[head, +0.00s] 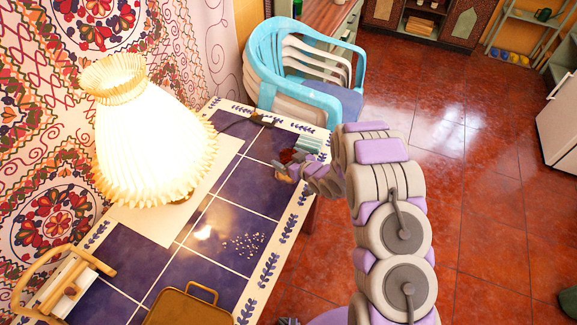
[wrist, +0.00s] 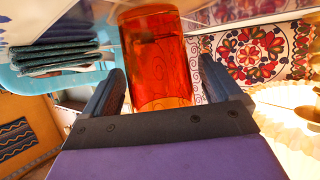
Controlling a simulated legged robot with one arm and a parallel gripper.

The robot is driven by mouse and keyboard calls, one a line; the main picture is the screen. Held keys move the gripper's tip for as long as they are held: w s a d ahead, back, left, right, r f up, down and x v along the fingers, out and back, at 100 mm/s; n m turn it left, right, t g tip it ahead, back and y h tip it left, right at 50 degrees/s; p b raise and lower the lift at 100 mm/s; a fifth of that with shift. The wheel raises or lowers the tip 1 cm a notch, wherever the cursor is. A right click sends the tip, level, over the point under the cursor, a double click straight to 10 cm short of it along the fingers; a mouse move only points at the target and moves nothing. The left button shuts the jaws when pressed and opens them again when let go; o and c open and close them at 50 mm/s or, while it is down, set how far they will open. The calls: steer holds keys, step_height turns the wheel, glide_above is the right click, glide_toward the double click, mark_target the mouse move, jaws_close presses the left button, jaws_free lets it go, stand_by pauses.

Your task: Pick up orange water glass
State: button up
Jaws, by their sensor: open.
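The orange water glass (wrist: 158,60) is large, see-through and orange-red in the wrist view. It stands out between the two dark fingers of my gripper (wrist: 162,78), with a gap visible on the left finger's side. My gripper is open, around the glass or just short of it; I cannot tell whether the fingers touch it. In the head view, a small dark red patch of the glass (head: 287,156) shows at the table's right edge, beside my gripper (head: 290,172). My gripper partly hides it there.
The blue-tiled table (head: 150,262) carries a large lit pleated lamp (head: 150,140), a wooden tray (head: 190,308) and folded teal cloths (head: 312,145) close to my gripper. Stacked chairs (head: 300,70) stand behind the table. The red tiled floor (head: 485,220) at the right is clear.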

steer(key=shift+x, duration=0.8)
steer(key=c, duration=1.1)
steer(key=shift+r, duration=0.1)
